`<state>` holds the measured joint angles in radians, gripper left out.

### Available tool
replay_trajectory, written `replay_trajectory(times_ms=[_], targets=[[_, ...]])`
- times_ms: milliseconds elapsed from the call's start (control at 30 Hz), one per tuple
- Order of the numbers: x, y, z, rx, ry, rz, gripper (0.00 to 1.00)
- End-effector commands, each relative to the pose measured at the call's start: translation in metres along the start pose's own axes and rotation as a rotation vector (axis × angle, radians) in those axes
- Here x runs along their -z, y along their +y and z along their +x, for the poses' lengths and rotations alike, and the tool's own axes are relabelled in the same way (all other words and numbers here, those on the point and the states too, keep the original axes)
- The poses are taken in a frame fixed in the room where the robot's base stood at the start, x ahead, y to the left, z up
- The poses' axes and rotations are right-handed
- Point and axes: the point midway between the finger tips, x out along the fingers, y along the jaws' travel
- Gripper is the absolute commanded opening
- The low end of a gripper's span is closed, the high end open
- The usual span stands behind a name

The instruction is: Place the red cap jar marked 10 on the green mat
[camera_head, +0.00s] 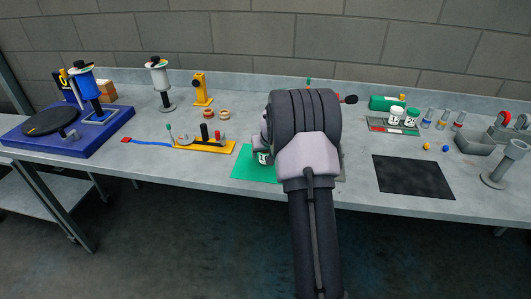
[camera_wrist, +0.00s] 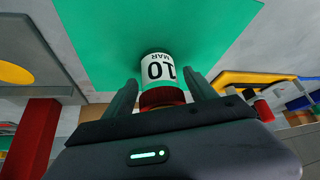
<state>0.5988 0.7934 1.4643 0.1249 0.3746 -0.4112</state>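The jar marked 10 (camera_wrist: 158,70) has a white body, a "10 MAR" label and a red cap (camera_wrist: 162,97). It stands over the green mat, its cap towards my gripper; in the head view the jar (camera_head: 263,158) is mostly hidden by my arm. The green mat (camera_wrist: 100,38) fills the upper wrist view and shows left of my arm in the head view (camera_head: 247,168). My gripper (camera_wrist: 161,76) has one finger on each side of the jar, with narrow gaps beside its body, so it looks open around it. Exact contact with the cap is hidden.
A yellow tool holder (camera_head: 215,146) lies left of the mat. A black mat (camera_head: 412,178) lies to the right. A grey basin (camera_head: 474,143) is at the far right.

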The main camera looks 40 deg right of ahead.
Motion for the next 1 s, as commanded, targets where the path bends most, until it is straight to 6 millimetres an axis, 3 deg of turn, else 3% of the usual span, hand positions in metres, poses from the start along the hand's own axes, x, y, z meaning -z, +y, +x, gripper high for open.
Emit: replay_trajectory(times_ms=[367,467,800,1000], targets=[[0.003,0.0,-0.005,0.0,0.0,0.0,0.72],[0.004,0.0,-0.022,0.0,0.003,0.0,0.72],[0.004,0.0,-0.104,0.0,0.002,0.0,0.72],[0.003,0.0,-0.123,0.001,0.001,0.0,0.72]])
